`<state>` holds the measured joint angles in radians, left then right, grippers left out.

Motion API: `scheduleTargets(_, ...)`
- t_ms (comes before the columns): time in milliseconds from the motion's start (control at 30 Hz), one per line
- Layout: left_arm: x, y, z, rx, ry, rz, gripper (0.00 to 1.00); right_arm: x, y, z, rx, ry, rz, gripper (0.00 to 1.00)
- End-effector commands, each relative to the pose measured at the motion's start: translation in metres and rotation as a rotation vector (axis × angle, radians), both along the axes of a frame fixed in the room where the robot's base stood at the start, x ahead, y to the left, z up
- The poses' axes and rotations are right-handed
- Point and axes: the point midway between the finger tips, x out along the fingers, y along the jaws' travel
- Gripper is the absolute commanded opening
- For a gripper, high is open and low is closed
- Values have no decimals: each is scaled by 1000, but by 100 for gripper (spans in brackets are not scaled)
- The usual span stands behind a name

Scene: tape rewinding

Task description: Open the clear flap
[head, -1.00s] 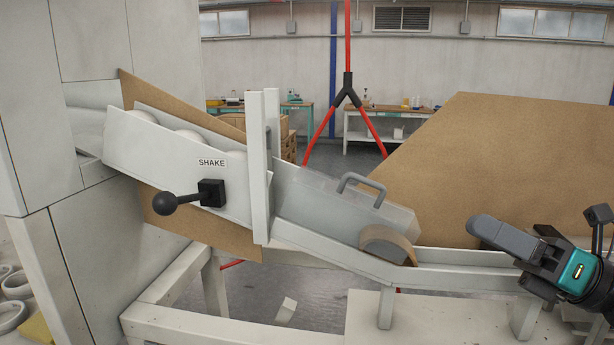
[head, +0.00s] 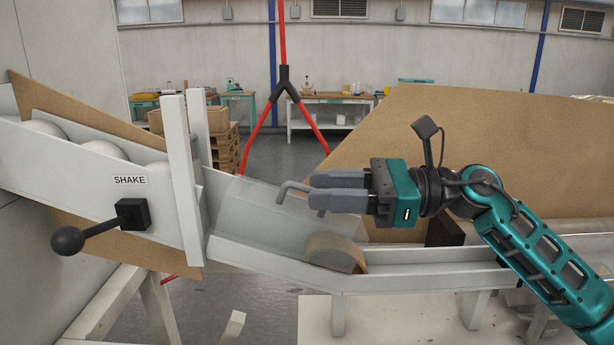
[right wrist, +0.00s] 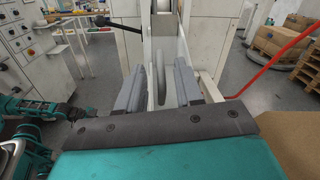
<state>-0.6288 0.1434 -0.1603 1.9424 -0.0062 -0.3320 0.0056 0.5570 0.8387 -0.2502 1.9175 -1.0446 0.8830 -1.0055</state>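The clear flap (head: 250,208) lies over the sloping white chute, with a grey bar handle (head: 290,187) on top. My right gripper (head: 312,190) is at the handle, coming from the right, with its fingers pointing left. In the right wrist view the handle (right wrist: 161,85) stands between the two separated fingers, with gaps on both sides. In the head view the fingers hide part of the handle. A brown curved piece (head: 338,250) sits in the chute at the flap's lower end. My left gripper does not show in the head view.
A white upright post (head: 181,180) stands just left of the flap. The SHAKE lever (head: 68,240) sticks out farther left, and white balls (head: 98,145) rest in the upper chute. A large brown board (head: 400,130) rises behind the chute.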

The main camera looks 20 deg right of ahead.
Motion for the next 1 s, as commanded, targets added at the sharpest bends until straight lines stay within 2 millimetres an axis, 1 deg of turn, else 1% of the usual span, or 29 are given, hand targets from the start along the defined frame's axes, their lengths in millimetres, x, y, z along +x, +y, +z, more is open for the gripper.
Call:
scheduleTargets(33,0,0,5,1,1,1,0,2,9,4,3,-1,3,36)
scheduleTargets(200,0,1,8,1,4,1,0,9,25,2,3,-1,0,36)
scheduleTargets(333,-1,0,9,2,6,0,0,11,30,0,1,0,0,36)
scheduleTargets(567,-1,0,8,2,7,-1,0,11,30,0,1,1,-1,36)
scheduleTargets(667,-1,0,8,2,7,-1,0,11,30,0,1,1,-1,28)
scheduleTargets(933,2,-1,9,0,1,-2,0,11,30,0,1,1,-1,2)
scheduleTargets(967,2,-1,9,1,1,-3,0,11,30,0,1,1,-1,0)
scheduleTargets(1000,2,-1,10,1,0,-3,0,11,30,0,1,1,-1,0)
